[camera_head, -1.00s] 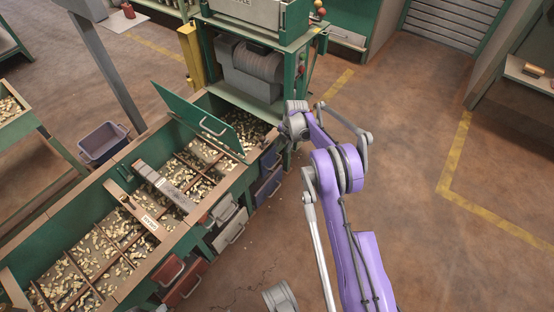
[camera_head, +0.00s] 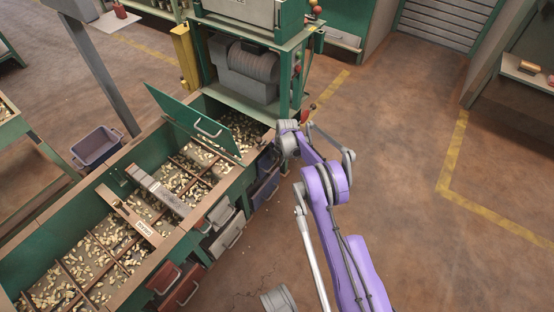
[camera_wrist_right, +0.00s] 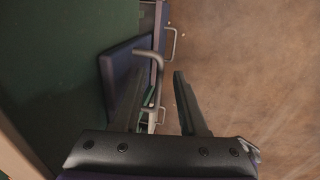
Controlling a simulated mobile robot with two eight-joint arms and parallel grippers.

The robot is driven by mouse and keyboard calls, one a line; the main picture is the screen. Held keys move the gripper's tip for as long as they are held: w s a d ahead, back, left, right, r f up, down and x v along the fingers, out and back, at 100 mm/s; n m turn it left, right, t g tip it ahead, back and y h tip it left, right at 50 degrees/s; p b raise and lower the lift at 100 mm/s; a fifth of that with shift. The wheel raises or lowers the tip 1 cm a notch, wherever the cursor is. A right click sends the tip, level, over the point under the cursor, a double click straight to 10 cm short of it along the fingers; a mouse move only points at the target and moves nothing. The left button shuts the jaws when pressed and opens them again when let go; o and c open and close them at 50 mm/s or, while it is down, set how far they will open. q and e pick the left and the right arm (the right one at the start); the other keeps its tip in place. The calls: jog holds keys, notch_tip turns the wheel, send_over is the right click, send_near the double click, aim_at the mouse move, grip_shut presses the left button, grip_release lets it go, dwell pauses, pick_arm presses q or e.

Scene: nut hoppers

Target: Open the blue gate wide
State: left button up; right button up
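The blue gate (camera_head: 266,186) is a dark blue panel low on the front of the hopper row, at the end near the machine, partly behind my right arm. In the right wrist view a blue panel (camera_wrist_right: 118,62) with a grey bar handle (camera_wrist_right: 152,56) shows, standing at an angle. My right gripper (camera_wrist_right: 160,88) is open, and the handle lies at or between its fingers; contact cannot be told. In the head view its fingers are hidden behind my grey wrist. My left gripper is not in view.
Grey gates (camera_head: 228,232) and red gates (camera_head: 180,287) sit farther along. A green-framed machine (camera_head: 245,70) stands behind. The floor (camera_head: 420,180) to the right is clear.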

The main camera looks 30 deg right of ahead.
grip_shut()
dwell(1.3)
